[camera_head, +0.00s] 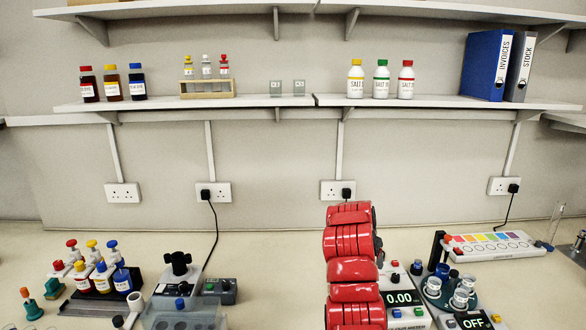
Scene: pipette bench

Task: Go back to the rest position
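Neither gripper shows in the head view. A red, ribbed arm link of mine rises from the bottom edge, right of centre, in front of the bench and the wall. No fingertips can be made out on it, and it hides a strip of bench behind it.
On the bench (280,265) stand a bottle rack (95,292), a grey device with a black knob (180,300), a scale reading 0.00 (402,300), a round holder with cups (435,292) and a colour-striped strip (490,246). Above is a shelf (420,101) with bottles and binders.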

